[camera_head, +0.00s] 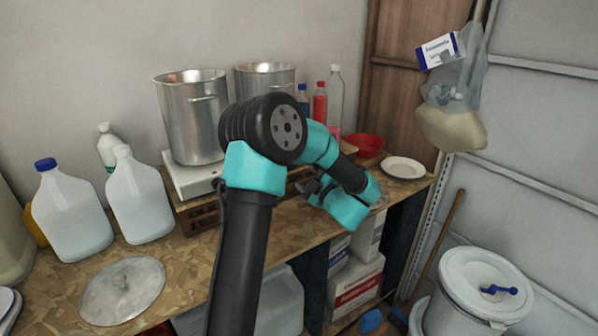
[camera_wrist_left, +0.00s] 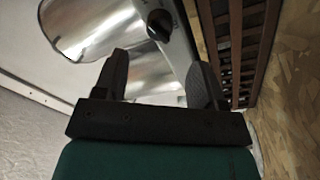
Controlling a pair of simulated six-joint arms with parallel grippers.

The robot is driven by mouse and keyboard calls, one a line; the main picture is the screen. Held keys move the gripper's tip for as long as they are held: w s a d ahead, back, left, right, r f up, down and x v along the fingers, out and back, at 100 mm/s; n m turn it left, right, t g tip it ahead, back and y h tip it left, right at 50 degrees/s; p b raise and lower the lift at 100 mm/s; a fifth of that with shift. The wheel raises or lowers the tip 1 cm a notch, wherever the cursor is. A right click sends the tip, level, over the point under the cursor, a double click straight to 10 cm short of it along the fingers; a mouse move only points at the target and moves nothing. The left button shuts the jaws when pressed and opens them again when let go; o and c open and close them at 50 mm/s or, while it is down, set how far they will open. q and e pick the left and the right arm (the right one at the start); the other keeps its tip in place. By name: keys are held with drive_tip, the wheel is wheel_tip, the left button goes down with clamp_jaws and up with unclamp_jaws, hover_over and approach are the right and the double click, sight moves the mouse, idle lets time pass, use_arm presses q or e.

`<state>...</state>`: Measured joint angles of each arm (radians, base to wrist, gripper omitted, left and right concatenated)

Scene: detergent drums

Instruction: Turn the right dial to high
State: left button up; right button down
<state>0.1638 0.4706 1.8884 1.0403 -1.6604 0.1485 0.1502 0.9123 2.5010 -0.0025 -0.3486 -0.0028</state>
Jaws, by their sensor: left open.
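My left arm reaches over the worktop and bends back, with its dark gripper (camera_head: 309,186) at the right end of the white stove (camera_head: 192,178). In the left wrist view the two black fingers of the gripper (camera_wrist_left: 159,82) stand apart, with no object held. A black dial (camera_wrist_left: 158,23) shows on the stove's pale front beyond the fingertips. A small dark spot by the right finger may be another dial; I cannot tell. I cannot read any dial's setting. In the head view my arm hides the stove's right part and its dials. My right gripper is out of view.
Two steel pots, the left one (camera_head: 193,115) and the right one (camera_head: 262,80), stand at the stove. A slatted wooden crate (camera_head: 203,215) is under the stove.

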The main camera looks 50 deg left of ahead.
use_arm(q)
drive_tip(key=s+d, duration=0.1)
drive_tip(key=d, duration=0.8)
drive_tip(key=shift+s+f, duration=0.2)
drive_tip(key=shift+f, duration=0.2)
drive_tip(key=shift+d, duration=0.1)
